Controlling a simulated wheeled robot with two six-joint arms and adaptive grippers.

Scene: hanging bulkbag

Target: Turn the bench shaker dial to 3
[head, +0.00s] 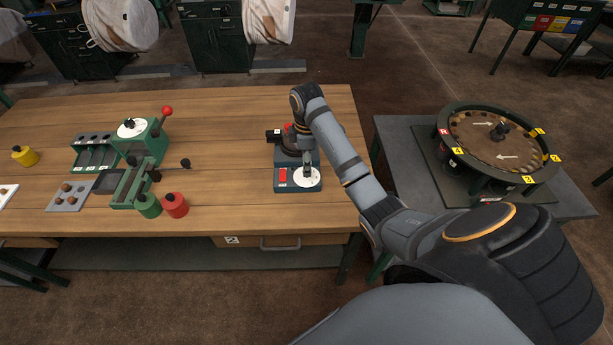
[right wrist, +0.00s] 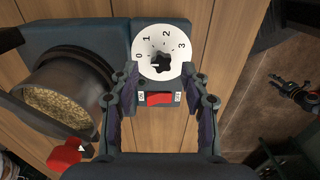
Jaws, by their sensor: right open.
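The bench shaker (head: 284,187) stands near the right end of the wooden bench. Its white dial (head: 311,182) sits on the front right of its blue base. In the right wrist view the dial plate (right wrist: 173,40) carries the numbers 0 to 3 and a black lobed knob (right wrist: 161,63). A small light mark on the knob appears to face left, towards 0. My right gripper (right wrist: 165,82) is open above the dial, its fingers to either side of the knob and apart from it. The head view shows it end-on (head: 306,166). My left gripper is out of view.
A red switch (right wrist: 160,99) sits beside the dial. A pot of grains (right wrist: 62,100) stands on the shaker. A green press (head: 140,165) and a red container (head: 174,205) are to the left. A round carousel (head: 500,145) stands on a separate table at right.

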